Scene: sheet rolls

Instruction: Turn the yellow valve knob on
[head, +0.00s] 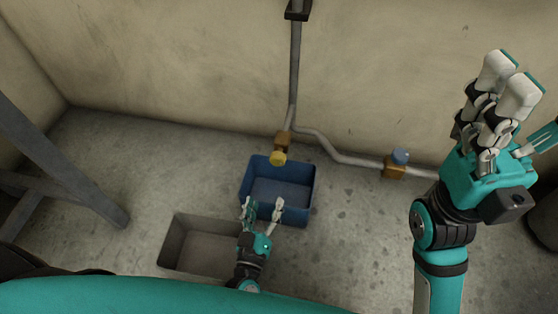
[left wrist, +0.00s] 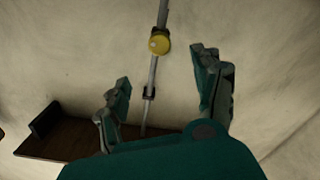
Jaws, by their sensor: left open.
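The yellow valve knob (head: 278,158) sits on a brass-coloured valve body on the wall pipe, just above the blue bin's back edge in the head view. In the left wrist view the yellow knob (left wrist: 159,44) is on a grey pipe, beyond the fingertips and between them in the picture. My left gripper (head: 264,203) is open and empty, in front of the knob and apart from it, over the bins' area. Its two fingers also show in the left wrist view (left wrist: 167,70). My right gripper (head: 526,108) is raised at the right, fingers spread and empty.
A blue bin (head: 309,195) stands below the knob, with a grey bin (head: 172,243) to its lower left. A second valve with a blue knob (head: 400,156) is on the pipe (head: 335,155) to the right. A metal frame (head: 60,160) stands at left.

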